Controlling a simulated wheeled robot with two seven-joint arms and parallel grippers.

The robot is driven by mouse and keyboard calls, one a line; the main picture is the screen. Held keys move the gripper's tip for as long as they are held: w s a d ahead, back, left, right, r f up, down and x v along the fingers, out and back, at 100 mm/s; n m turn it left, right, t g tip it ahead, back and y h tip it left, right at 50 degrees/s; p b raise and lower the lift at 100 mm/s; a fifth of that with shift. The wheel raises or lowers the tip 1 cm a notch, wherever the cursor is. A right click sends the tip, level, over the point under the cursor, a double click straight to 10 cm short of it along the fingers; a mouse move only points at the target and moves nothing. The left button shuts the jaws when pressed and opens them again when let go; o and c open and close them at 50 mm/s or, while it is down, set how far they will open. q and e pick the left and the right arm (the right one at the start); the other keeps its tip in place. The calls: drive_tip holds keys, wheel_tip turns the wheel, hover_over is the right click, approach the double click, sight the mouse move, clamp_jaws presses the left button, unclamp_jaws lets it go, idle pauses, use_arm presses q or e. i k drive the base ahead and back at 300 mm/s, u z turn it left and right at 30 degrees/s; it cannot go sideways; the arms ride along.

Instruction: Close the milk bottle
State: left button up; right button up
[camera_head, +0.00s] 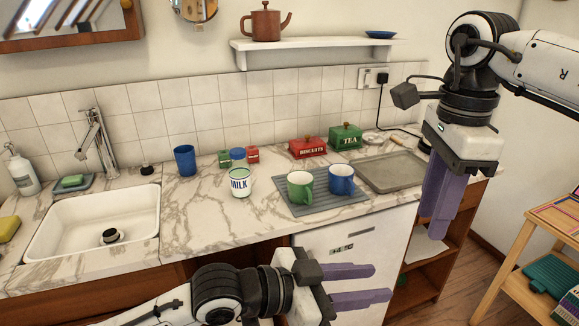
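The milk bottle (240,183) is a white container with a green "MILK" label and stands upright on the marble counter. My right gripper (430,225) hangs at the right, fingers pointing down, away from the bottle. Its fingers overlap in this view, so their gap is hidden.
Green and blue mugs (300,192) (341,180) stand on a grey mat (322,203) right of the bottle. A blue cup (185,161), small red and green jars (253,155) (224,158) are close behind. The sink (95,222) is left. Counter before the bottle is clear.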

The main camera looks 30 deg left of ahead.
sight(240, 170)
drive_tip(key=u, duration=0.25)
drive_tip(key=i, duration=0.9)
drive_tip(key=u, duration=1)
drive_tip(key=i, duration=0.35)
drive_tip(key=u, duration=0.35)
